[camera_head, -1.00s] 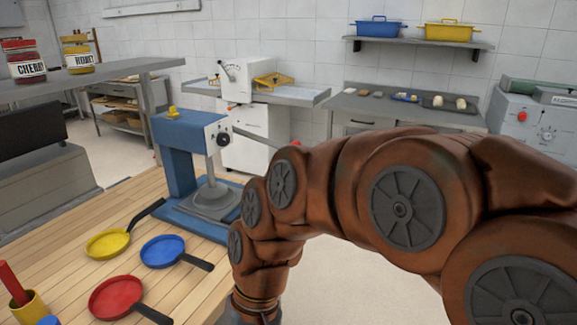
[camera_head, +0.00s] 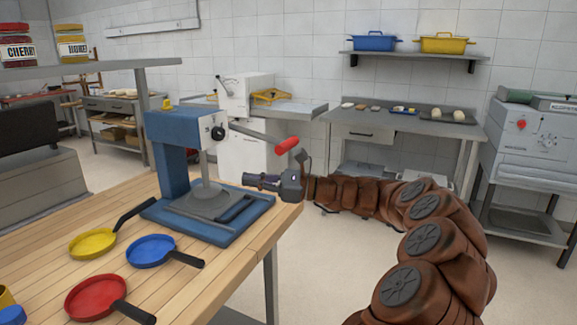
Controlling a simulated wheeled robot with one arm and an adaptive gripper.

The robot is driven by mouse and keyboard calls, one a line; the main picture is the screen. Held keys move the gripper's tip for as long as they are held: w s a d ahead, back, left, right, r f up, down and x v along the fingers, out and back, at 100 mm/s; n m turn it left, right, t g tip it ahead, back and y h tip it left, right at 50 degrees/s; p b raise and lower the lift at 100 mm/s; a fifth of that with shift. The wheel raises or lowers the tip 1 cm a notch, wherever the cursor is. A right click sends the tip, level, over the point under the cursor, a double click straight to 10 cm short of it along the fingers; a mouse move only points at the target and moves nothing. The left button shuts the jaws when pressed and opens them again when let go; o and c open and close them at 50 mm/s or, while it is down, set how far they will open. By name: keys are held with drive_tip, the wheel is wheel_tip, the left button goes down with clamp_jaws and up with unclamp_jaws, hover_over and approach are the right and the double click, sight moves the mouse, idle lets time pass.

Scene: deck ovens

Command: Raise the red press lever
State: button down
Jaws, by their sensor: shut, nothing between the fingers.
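The blue press (camera_head: 178,135) stands on the wooden table. Its lever (camera_head: 250,134) is a grey rod with a red grip (camera_head: 287,145) at its end, sloping down to the right from the pivot on the press head. My gripper (camera_head: 248,180) is shut and empty. It points left, below and a little left of the red grip in the picture, over the right edge of the press base. A gap shows between the gripper and the lever. I cannot tell how their depths compare.
Yellow (camera_head: 93,243), blue (camera_head: 151,250) and red (camera_head: 96,297) pans lie on the table (camera_head: 52,271), left of and in front of the press. Shelving and a counter (camera_head: 400,121) stand behind.

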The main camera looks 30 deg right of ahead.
drive_tip(key=d+f+m+t+h, duration=0.2)
drive_tip(key=d+m+t, duration=0.1)
drive_tip(key=d, duration=0.6)
drive_tip(key=d+f+m+t+h+b, duration=0.1)
drive_tip(key=d+f+m+t+h, duration=0.1)
drive_tip(key=d, duration=0.7)
drive_tip(key=m+t, duration=0.1)
drive_tip(key=m, duration=0.1)
drive_tip(key=shift+w+d+f+m+t, duration=0.25)
drive_tip(key=shift+f+m+t, duration=0.05)
drive_tip(key=shift+f+t, duration=0.1)
drive_tip(key=w+a+r, duration=0.3)
drive_tip(key=w+r, duration=0.3)
drive_tip(key=shift+a, duration=0.4)
drive_tip(key=shift+r, duration=0.1)
